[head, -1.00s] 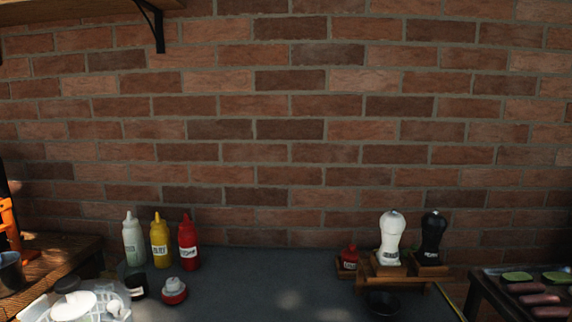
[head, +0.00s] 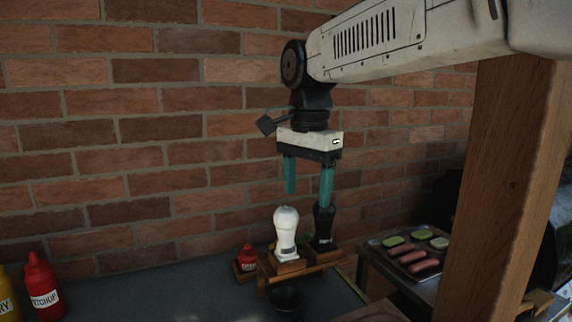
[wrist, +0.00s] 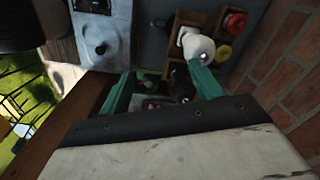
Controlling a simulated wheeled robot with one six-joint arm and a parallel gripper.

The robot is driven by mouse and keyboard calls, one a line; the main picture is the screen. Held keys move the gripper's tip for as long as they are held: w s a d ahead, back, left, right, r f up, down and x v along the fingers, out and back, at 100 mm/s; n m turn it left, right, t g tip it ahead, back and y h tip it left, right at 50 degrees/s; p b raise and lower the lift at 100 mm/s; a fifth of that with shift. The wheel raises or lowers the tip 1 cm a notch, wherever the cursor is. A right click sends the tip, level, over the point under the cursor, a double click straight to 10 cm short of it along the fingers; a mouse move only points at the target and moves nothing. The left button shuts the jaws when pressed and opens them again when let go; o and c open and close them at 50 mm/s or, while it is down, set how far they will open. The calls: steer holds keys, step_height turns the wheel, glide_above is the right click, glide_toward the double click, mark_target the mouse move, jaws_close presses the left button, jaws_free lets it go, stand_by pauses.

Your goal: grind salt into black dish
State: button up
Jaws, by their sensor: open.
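The white grinder (head: 286,234) stands upright on a small wooden stand (head: 305,268); I take it as the salt one, though its label is unreadable. The black grinder (head: 323,228) stands just right of it. The black dish (head: 286,302) sits on the counter in front of the stand. My gripper (head: 307,198) is open and empty, green fingers pointing down, above the grinders; its right finger overlaps the black grinder's top. In the wrist view, the white grinder (wrist: 199,48) shows beyond the right finger of my gripper (wrist: 163,88). The black grinder is dark and partly hidden there.
A small red bottle (head: 247,258) is left of the stand. A ketchup bottle (head: 41,288) stands at the far left. A tray of food (head: 412,255) is to the right. A wooden post (head: 505,180) blocks the right side. The brick wall is close behind.

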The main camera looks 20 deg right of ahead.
mark_target(286, 208)
steer(key=w+m, duration=0.1)
steer(key=w, duration=0.1)
steer(key=w+r+m, duration=0.1)
steer(key=w, duration=0.1)
steer(key=w+a+r+m, duration=0.1)
steer(key=w+m, duration=0.1)
steer(key=shift+w+a, duration=0.1)
steer(key=shift+w, duration=0.15)
steer(key=shift+w+m, duration=0.35)
steer(key=shift+m, duration=0.05)
steer(key=shift+f, duration=4.9)
